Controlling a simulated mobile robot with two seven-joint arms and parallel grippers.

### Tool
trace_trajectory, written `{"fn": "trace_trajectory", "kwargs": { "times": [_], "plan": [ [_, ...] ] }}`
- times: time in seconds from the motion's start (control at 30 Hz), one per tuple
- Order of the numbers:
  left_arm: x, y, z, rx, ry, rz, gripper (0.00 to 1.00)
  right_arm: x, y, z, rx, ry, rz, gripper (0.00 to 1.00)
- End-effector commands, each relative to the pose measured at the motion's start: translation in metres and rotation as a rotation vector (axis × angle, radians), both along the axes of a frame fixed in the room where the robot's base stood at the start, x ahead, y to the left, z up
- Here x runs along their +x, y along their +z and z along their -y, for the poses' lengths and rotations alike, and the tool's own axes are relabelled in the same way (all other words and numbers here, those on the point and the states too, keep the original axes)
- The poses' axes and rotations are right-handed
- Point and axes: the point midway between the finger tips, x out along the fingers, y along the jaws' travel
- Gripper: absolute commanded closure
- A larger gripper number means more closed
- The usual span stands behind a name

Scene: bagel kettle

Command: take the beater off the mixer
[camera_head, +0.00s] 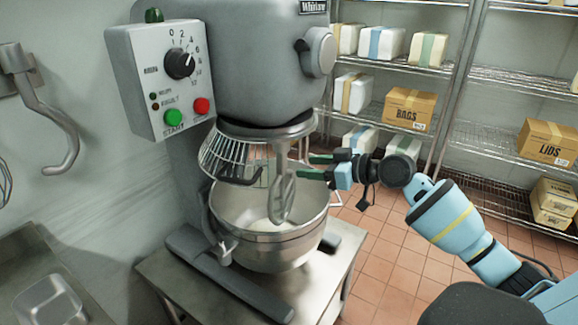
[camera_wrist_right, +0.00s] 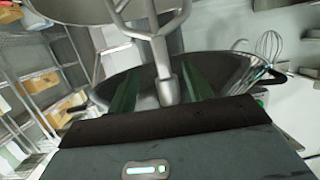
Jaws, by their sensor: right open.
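The beater (camera_head: 284,198), a grey metal paddle, hangs upright from the head of the mixer (camera_head: 255,70), its lower part inside the steel bowl (camera_head: 270,238). My right gripper (camera_head: 308,166) is open just right of the beater's upper part, its green fingers pointing left toward it. In the right wrist view, the beater's shaft (camera_wrist_right: 163,75) lies in line with the gap between the fingers of the right gripper (camera_wrist_right: 160,88). I cannot tell if the fingertips reach around it; nothing shows gripped. My left gripper is out of view.
A wire guard (camera_head: 232,155) curves around the bowl's top left. The control box (camera_head: 165,80) juts out at upper left, and a dough hook (camera_head: 50,115) hangs on the wall. Shelves with boxes (camera_head: 410,108) stand behind my right arm. The tiled floor (camera_head: 390,270) shows below it.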

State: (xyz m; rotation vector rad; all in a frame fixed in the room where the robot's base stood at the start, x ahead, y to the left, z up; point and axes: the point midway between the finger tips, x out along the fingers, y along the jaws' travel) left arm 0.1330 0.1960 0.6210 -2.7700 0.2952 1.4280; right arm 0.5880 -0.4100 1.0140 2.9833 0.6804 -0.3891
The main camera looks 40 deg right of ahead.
Motion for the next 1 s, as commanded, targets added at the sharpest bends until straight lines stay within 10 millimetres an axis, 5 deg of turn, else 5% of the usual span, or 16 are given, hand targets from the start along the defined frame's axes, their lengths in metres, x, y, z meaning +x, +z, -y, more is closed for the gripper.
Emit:
{"fn": "trace_trajectory", "kwargs": {
  "times": [1.0],
  "plan": [
    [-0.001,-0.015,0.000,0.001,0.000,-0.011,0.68,0.077,-0.023,-0.038,0.000,0.001,-0.001,0.49]
  ]
}}
